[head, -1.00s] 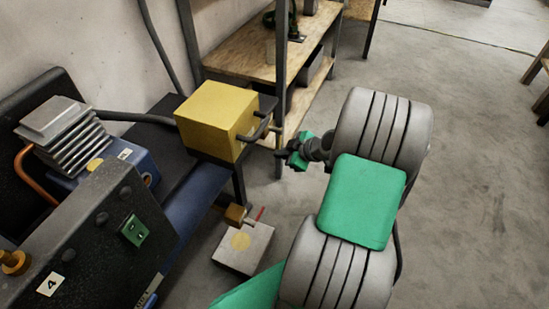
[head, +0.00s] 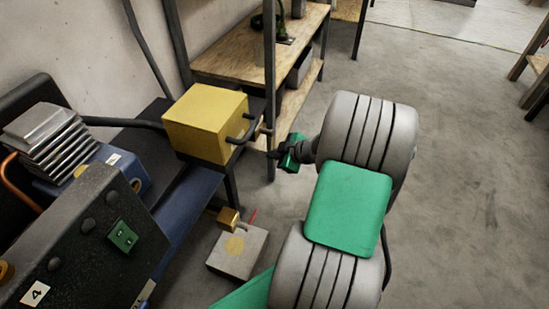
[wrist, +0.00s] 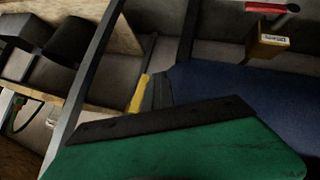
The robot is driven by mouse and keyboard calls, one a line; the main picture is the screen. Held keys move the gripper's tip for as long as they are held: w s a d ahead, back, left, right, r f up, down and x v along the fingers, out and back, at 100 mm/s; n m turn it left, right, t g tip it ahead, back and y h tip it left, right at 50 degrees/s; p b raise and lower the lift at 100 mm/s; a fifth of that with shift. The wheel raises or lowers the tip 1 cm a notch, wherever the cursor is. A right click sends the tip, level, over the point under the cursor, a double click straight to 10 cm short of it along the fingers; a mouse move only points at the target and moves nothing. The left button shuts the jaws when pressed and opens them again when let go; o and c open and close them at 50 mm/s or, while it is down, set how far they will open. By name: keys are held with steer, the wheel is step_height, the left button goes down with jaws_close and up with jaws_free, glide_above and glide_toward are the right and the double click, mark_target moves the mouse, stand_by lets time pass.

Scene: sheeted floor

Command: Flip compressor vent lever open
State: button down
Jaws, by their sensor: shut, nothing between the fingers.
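The brass valve (head: 228,216) shows low beside the blue tank, with a thin red lever (head: 252,217) at its right. In the wrist view the valve (wrist: 268,46) and the red lever (wrist: 266,8) are at the upper right. My gripper (head: 274,155) is shut and empty. It is above and to the right of the lever in the head view, apart from it, near the dark handle of the yellow box. In the wrist view my green gripper housing fills the bottom and hides what lies below.
The yellow box (head: 205,122) with a dark handle stands left of my gripper. The blue tank (head: 190,212) and black control panel (head: 90,240) are at left. A grey block (head: 238,252) with a yellow disc is below the valve. Wooden shelves (head: 235,62) stand behind.

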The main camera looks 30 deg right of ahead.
steer(key=s+a+r+p, duration=0.1)
steer(key=s+a+p, duration=0.3)
steer(key=s, duration=0.8)
steer(key=shift+a, duration=0.5)
